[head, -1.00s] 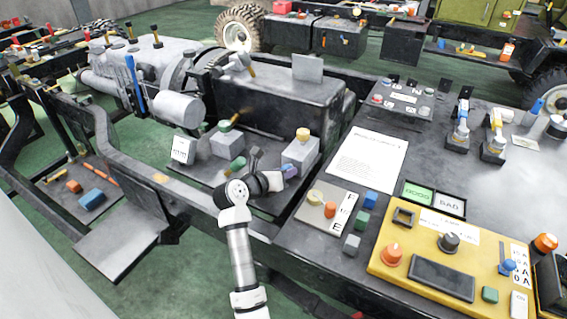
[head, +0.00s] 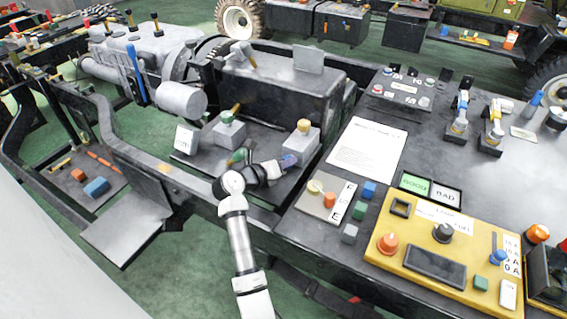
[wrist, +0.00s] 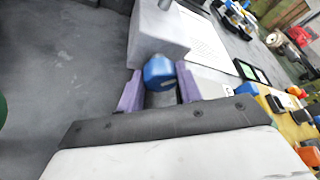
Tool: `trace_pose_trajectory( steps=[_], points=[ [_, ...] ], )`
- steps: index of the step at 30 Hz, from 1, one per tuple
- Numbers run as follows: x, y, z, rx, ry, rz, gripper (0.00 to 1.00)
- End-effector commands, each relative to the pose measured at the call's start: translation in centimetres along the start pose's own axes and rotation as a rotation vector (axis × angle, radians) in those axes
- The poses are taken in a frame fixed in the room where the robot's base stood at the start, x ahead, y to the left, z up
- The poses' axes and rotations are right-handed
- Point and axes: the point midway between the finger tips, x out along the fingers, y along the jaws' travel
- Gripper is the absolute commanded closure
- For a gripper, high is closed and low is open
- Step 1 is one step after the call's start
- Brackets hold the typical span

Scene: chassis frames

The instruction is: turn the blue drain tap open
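The blue drain tap (wrist: 159,71) shows in the wrist view as a small blue knob in front of a grey block (wrist: 155,35). My gripper (wrist: 158,82) has its two purple fingers on either side of the knob, with narrow gaps seeming to show at both sides. I cannot tell whether either finger touches it. In the head view my gripper (head: 288,160) is low at the front of the grey block with a yellow knob (head: 304,126). The tap is not clearly seen there, as the fingers cover that spot.
A green-handled tap (head: 238,157) is close left of my gripper. Another grey block with a green knob (head: 228,116) stands behind it. A panel with yellow and orange knobs (head: 325,198) and a yellow control box (head: 437,262) are to the right.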

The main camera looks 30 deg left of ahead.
Motion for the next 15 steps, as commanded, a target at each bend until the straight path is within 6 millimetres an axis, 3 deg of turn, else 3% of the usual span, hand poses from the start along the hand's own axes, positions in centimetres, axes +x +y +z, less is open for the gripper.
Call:
trace_pose_trajectory(
  steps=[1, 5, 15],
  points=[
    [0.01, 0.05, -0.09, -0.001, 0.001, 0.000, 0.58],
    [0.01, 0.04, -0.06, 0.000, 0.001, 0.001, 0.43],
    [0.04, 0.11, -0.13, 0.018, -0.001, 0.008, 0.43]
  ],
)
